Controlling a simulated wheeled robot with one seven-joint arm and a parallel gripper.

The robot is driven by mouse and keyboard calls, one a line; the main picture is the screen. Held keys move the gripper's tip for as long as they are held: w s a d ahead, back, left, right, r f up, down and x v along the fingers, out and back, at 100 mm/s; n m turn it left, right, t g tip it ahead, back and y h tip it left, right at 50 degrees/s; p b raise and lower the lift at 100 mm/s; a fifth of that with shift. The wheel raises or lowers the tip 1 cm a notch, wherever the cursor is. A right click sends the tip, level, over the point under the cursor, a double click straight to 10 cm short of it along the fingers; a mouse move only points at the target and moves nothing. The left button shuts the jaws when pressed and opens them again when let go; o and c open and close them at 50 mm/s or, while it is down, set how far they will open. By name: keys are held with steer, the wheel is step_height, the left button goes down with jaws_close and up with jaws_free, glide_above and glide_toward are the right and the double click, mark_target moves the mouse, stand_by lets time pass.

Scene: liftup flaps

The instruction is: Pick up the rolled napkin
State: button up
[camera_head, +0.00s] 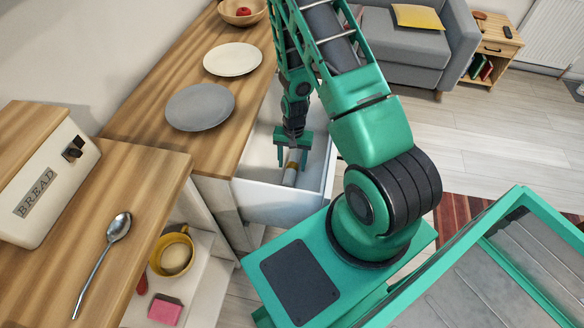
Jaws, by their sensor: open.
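The rolled napkin (290,174) is a small grey roll with a yellowish-brown band. It lies in an open white drawer (283,211) below the wooden counter. My gripper (291,161) points down into the drawer, with its green fingers open around or just above the napkin's banded part. I cannot tell whether the fingers touch it. The upper end of the napkin is partly hidden by my gripper.
The counter (150,130) holds a grey plate (200,106), a cream plate (232,59) and a wooden bowl (241,12). A bread box (45,185) and spoon (105,255) are at left. A yellow mug (172,252) and pink sponge (165,309) sit on a shelf below.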

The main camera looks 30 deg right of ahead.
steer(key=shift+f, duration=0.15)
steer(key=c, duration=1.2)
steer(key=shift+o, duration=0.2)
